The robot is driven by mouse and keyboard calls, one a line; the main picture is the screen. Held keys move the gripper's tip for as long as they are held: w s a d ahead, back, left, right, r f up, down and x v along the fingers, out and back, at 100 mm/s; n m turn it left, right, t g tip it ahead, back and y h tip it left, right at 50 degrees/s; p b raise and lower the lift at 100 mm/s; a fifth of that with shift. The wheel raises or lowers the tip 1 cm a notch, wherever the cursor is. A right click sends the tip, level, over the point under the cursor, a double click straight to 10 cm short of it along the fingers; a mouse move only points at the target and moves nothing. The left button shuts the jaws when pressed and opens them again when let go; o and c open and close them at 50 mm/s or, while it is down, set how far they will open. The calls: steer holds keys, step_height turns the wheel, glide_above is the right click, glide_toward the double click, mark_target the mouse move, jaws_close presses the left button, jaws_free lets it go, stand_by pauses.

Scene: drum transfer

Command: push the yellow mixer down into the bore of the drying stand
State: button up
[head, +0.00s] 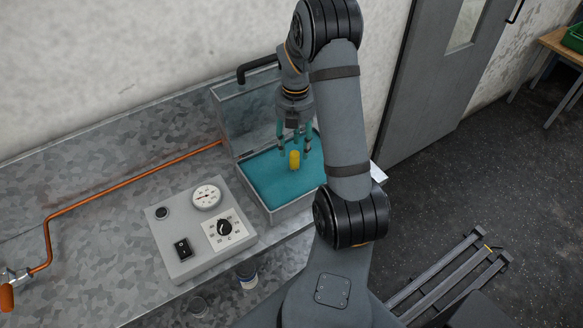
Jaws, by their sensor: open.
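The yellow mixer (294,161) is a small upright yellow cylinder in the head view. It stands out against the teal inside of an open metal box. My gripper (294,150) points down just above and around the mixer, with its teal-tipped fingers apart. I cannot tell whether a finger touches the mixer. I cannot make out the drying stand or its bore. My arm hides the right part of the box.
The metal box (272,213) has a raised lid (246,103) at its back. A control panel (181,223) with a gauge and knob stands to its left. A copper pipe (130,181) runs along the wall. A small jar (247,277) stands near the bench front.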

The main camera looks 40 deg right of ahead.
mark_target(295, 153)
steer(key=shift+w+f+p, duration=0.1)
steer(key=shift+f+p, duration=0.8)
steer(key=shift+f, duration=1.9)
steer(key=shift+c, duration=1.3)
jaws_close()
